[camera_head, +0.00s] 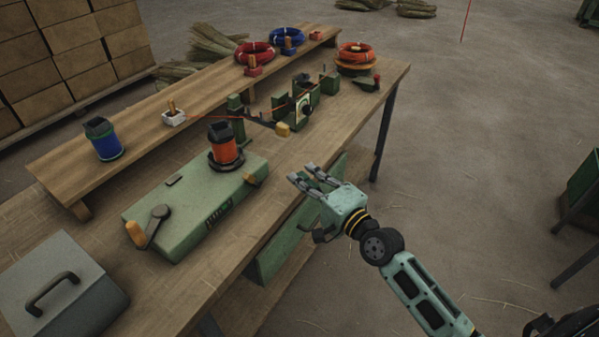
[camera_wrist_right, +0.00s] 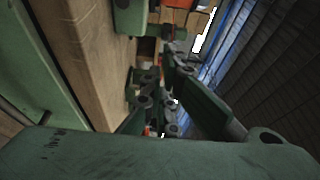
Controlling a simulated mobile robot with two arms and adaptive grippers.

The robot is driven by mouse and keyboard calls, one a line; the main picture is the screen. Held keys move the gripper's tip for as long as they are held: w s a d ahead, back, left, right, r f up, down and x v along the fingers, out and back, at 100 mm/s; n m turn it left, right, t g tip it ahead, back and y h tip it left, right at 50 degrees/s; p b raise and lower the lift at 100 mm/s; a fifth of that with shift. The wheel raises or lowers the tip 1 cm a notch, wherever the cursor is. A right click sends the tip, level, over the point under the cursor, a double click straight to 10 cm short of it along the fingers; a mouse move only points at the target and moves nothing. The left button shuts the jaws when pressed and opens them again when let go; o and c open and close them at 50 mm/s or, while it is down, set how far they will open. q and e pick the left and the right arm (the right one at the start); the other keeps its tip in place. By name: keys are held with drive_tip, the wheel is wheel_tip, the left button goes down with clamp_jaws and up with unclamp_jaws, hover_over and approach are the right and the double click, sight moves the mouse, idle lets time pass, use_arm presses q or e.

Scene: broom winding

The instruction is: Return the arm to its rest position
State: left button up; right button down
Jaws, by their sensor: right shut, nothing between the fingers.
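My right gripper (camera_head: 312,176) is over the front edge of the workbench (camera_head: 285,185), with its arm reaching in from the lower right. It is shut and empty. In the right wrist view the gripper's linked fingers (camera_wrist_right: 165,110) lie close together, with the bench edge to their left. A green winding machine (camera_head: 195,205) with a crank and an orange spool (camera_head: 222,145) stands on the bench, left of my gripper and apart from it. My left gripper is not in view.
A small green device with a dial (camera_head: 303,108) stands behind my gripper. A blue spool (camera_head: 103,140) and coils of red wire (camera_head: 254,53) and blue wire (camera_head: 286,38) sit on the raised shelf. A grey box (camera_head: 60,288) is at lower left. The floor at right is mostly open.

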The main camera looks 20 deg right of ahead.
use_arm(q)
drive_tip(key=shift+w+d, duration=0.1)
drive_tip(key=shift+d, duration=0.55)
